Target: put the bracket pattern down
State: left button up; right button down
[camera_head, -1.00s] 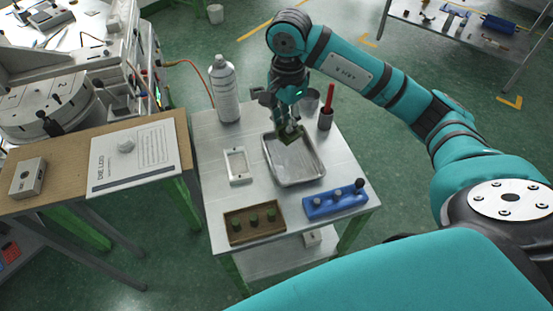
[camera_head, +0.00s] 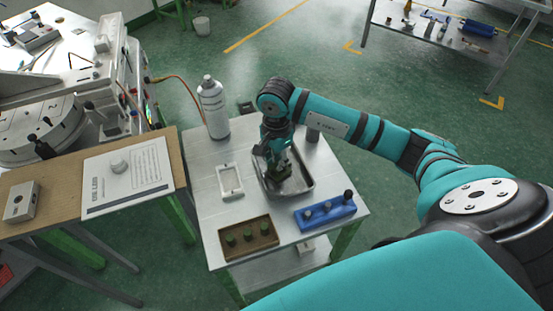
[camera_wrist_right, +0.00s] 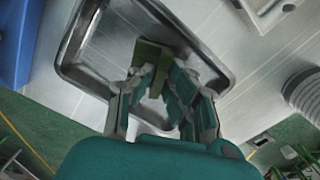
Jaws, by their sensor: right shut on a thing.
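The bracket pattern (camera_head: 284,172) is a small dark-green angular piece, partly hidden by my fingers in the head view. My right gripper (camera_head: 276,166) is shut on it, pointing down over the metal tray (camera_head: 306,187). In the right wrist view, the bracket pattern (camera_wrist_right: 153,53) sits between the fingertips of the right gripper (camera_wrist_right: 157,82), inside the outline of the shiny tray (camera_wrist_right: 68,66). It is low over the tray floor; I cannot tell whether it touches. My left gripper is not in view.
A white frame (camera_head: 231,182) lies left of the tray. A brown holder with green pieces (camera_head: 226,250) and a blue block with knobs (camera_head: 330,214) stand in front. A white bottle (camera_head: 214,108) stands behind left.

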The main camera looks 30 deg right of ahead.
aim_at(276, 163)
jog(key=shift+f, duration=0.15)
jog(key=c, duration=1.4)
grip_release()
jog(key=shift+o, duration=0.2)
jog(key=shift+r, duration=0.35)
notch_tip(276, 163, up, 12)
jog(key=b, duration=0.3)
jog(key=shift+f, duration=0.15)
